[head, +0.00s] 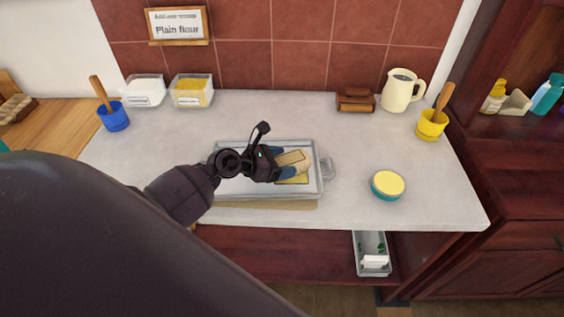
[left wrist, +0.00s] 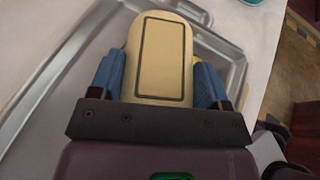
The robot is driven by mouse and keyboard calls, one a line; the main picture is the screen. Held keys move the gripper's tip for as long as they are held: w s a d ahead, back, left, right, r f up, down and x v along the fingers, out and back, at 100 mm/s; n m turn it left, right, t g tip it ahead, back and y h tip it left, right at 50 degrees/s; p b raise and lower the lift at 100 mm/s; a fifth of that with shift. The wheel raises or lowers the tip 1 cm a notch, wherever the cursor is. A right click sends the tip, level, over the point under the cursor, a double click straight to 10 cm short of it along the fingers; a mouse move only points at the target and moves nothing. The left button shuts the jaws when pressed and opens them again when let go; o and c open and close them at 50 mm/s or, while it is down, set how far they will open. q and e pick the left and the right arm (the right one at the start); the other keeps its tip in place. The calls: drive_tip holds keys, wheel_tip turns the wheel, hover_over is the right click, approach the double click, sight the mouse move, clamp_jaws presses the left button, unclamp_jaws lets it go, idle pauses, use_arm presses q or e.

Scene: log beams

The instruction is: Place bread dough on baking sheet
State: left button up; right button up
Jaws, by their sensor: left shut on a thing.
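The pale yellow bread dough (left wrist: 160,58) is a rounded block with a dark rectangular outline on its top. My left gripper (left wrist: 158,85) is shut on it, with a blue finger on each side. In the head view the dough (head: 296,160) is over the right half of the grey metal baking sheet (head: 230,147). The sheet also shows under the gripper in the left wrist view (left wrist: 45,100). I cannot tell whether the dough touches the sheet. My left arm covers the sheet's left part. My right gripper is not in view.
A teal tub with a yellow top (head: 387,185) stands right of the sheet. A cream pitcher (head: 401,90), a yellow pot (head: 432,125) and two clear containers (head: 191,92) stand farther back. A tan board (head: 260,205) shows under the sheet's front edge. An open drawer tray (head: 371,250) is below.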

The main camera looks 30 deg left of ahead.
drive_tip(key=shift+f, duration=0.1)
use_arm(q)
drive_tip(key=shift+f, duration=0.1)
drive_tip(key=o, duration=0.8)
drive_tip(key=shift+o, duration=1.5)
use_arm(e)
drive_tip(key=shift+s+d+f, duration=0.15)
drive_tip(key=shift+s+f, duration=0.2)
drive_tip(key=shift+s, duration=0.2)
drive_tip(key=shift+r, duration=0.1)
